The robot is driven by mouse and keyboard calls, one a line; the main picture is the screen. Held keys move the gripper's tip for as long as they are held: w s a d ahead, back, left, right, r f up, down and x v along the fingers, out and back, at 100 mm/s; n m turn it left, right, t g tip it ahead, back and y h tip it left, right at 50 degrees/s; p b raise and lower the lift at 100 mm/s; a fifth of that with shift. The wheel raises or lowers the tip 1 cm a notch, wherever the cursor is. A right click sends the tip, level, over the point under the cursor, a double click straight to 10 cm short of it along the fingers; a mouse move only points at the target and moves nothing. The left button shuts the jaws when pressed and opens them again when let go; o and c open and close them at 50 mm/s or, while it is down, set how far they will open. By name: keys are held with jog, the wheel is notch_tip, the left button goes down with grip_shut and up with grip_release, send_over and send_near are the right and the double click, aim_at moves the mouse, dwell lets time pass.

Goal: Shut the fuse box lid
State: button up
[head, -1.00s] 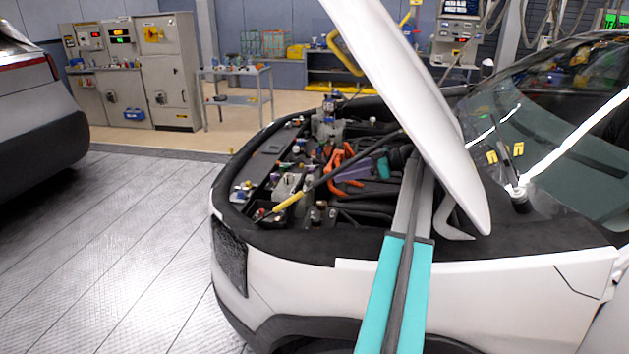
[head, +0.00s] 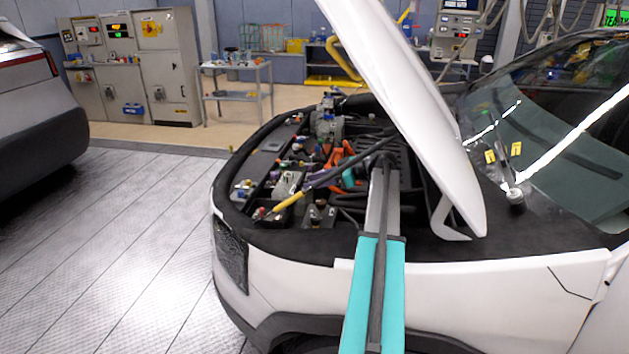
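The car's open engine bay (head: 262,190) lies ahead in the head view, crowded with small parts. I cannot tell for sure which part is the fuse box or how its lid stands; a flat dark box (head: 271,145) sits toward the bay's far left side. My arm reaches in from the bottom over the near fender, and its far end is among the parts in the middle of the bay. A dark and purple section there points left. My fingertips cannot be made out among the dark parts, so what they touch is hidden.
The raised white hood (head: 400,100) slants close beside my arm on its right. A dark rod with a yellow end (head: 290,201) crosses the bay. A side table (head: 235,95) and grey cabinets (head: 165,65) stand behind. The floor at left is clear.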

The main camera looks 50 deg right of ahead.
aim_at(303, 174)
grip_shut()
jog(key=w+a+b, duration=0.1)
jog(key=w+r+b, duration=0.1)
jog(key=w+b, duration=0.1)
jog(key=shift+a+r, duration=0.2)
jog(key=shift+a, duration=0.15)
jog(key=shift+w+a+r+b, duration=0.15)
jog(key=shift+w+r+b, duration=0.2)
jog(key=shift+b, duration=0.1)
grip_release()
